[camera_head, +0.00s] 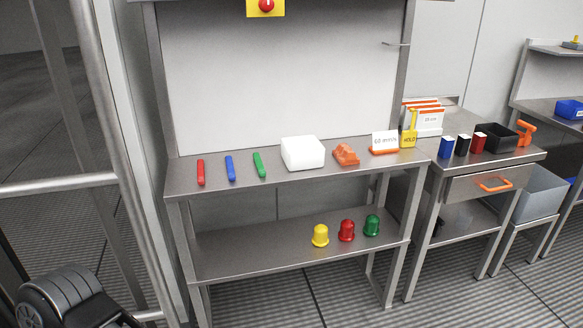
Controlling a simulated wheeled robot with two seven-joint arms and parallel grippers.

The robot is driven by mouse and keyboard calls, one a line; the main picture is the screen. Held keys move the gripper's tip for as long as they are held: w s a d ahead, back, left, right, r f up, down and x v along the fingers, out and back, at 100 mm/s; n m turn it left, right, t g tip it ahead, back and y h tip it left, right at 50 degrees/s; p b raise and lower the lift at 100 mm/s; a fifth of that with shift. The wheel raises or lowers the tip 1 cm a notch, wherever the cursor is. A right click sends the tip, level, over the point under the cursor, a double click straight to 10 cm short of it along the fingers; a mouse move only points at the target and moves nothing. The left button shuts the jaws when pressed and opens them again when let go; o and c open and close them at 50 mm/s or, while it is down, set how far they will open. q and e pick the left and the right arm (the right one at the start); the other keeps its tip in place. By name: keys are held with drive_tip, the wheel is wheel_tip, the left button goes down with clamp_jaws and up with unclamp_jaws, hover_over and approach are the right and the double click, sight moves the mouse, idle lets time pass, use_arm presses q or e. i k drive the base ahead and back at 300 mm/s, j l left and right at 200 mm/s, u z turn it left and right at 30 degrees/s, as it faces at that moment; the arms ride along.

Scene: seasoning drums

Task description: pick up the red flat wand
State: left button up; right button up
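The red flat wand (201,172) lies on the upper shelf of the metal bench, near its left end. It points roughly front to back, with nothing touching it. A blue wand (230,168) and a green wand (259,164) lie to its right in a row, with gaps between them. No fingertips of either gripper show in the head view. A dark ridged part at the lower left corner looks like part of my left arm, well in front of the bench and away from the wand.
Right of the wands are a white block (303,153), an orange object (346,155) and a sign (384,142). Yellow (320,236), red (347,230) and green (372,225) domes stand on the lower shelf. A metal rail (60,184) stands left of the bench.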

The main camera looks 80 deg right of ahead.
sight(200, 170)
drive_tip(key=z, duration=2.2)
drive_tip(key=i+l, duration=0.55)
drive_tip(key=l, duration=0.2)
drive_tip(key=i+l, duration=0.55)
drive_tip(key=l, duration=0.15)
drive_tip(key=l+z, duration=0.05)
